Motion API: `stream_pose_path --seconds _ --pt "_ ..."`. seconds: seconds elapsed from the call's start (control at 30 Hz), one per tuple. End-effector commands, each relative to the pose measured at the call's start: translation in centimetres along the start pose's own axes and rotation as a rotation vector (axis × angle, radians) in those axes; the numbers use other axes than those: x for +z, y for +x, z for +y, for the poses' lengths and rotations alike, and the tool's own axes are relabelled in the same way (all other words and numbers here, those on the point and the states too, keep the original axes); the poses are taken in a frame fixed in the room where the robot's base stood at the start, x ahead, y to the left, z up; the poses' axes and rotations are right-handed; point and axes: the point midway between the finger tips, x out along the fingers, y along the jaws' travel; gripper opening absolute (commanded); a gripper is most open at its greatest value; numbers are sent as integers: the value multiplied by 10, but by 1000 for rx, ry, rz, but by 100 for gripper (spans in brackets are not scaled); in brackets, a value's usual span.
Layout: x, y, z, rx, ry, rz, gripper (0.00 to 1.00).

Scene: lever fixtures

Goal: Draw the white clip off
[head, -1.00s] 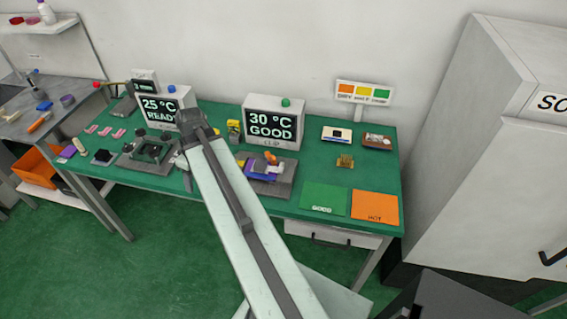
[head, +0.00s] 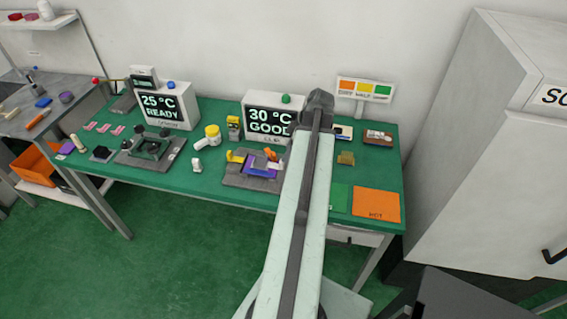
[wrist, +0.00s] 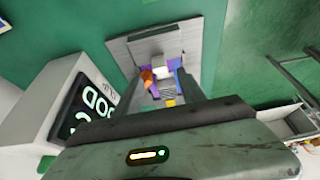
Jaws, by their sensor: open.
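The lever fixture is a grey plate (head: 235,180) with a purple block (head: 262,168) and an orange lever (head: 271,154), in front of the "30 °C GOOD" display. My arm hides its right side in the head view. In the wrist view the grey plate (wrist: 125,44) lies beyond my gripper (wrist: 164,76), whose two fingers are apart and empty. A small white piece (wrist: 160,73), seemingly the white clip, shows between the fingers, near the orange lever (wrist: 147,78) and purple parts. It looks seated in the fixture; I cannot tell any contact with my fingers.
The "30 °C GOOD" display (head: 268,118) stands behind the fixture, and close to the left finger in the wrist view. An orange mat (head: 376,205) lies at the right.

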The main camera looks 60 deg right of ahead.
Motion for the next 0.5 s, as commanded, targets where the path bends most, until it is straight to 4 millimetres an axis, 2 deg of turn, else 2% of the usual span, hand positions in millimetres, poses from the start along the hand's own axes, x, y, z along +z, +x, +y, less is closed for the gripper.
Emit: stream_pose_path --seconds 0.03,0.2,0.3,0.5 --pt "3 18 0 -1 -2 0 47" --pt "4 48 0 -1 -1 0 47" --pt "2 56 0 0 0 -1 47" --pt "0 55 0 0 1 -1 47"
